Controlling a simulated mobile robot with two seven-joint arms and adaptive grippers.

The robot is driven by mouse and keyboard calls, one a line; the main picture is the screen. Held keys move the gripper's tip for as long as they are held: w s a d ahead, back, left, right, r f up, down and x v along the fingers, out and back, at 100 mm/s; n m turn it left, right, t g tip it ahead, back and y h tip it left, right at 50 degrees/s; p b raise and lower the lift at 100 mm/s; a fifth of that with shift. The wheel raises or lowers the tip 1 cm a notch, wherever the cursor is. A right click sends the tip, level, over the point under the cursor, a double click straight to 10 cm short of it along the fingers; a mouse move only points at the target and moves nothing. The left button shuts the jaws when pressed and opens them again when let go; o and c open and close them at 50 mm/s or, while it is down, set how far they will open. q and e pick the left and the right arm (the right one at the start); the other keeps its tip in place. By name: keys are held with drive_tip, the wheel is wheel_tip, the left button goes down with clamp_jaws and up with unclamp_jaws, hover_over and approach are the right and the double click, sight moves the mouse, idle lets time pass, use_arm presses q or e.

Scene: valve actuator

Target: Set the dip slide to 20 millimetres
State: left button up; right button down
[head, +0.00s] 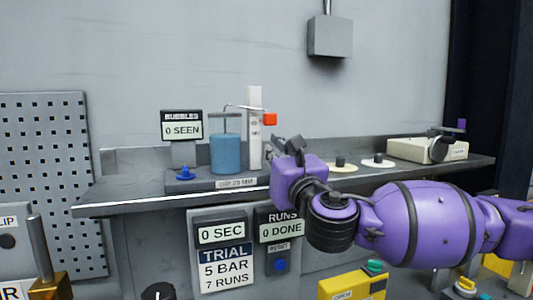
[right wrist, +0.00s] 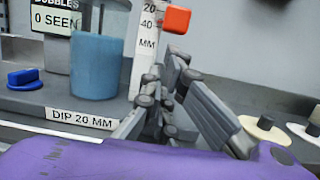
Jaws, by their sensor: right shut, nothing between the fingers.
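The dip slide is an upright white scale (head: 255,125) with an orange-red block (head: 269,119) on its right side. In the right wrist view the scale (right wrist: 148,40) reads 20, 40 and MM, and the block (right wrist: 177,18) is near the 20 mark. A thin arm runs from the scale over a blue tank (head: 226,152). A label (head: 237,183) below reads DIP 20 MM. My right gripper (head: 283,145) is shut and empty, just below and right of the block, apart from it. Its fingers (right wrist: 178,62) hide the foot of the scale. My left gripper is out of view.
A bubble display (head: 181,126) reads 0 SEEN, with a blue knob (head: 185,174) below. Cream discs (head: 378,162) and a beige box (head: 420,150) stand to the right on the shelf. Panels read 0 SEC (head: 221,232) and 0 DONE (head: 280,230) beneath the shelf.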

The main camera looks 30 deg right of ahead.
sight(270, 119)
drive_tip(key=shift+x, duration=0.95)
drive_tip(key=shift+w+d+r, duration=0.15)
drive_tip(key=shift+w, duration=0.2)
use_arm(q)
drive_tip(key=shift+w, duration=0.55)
use_arm(e)
drive_tip(key=shift+r, duration=0.9)
drive_tip(key=shift+r+p, duration=0.2)
drive_tip(key=shift+p, duration=0.15)
drive_tip(key=shift+f, duration=0.25)
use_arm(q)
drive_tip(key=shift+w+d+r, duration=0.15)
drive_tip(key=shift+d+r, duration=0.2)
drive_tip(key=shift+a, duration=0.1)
use_arm(e)
drive_tip(key=shift+f, duration=0.15)
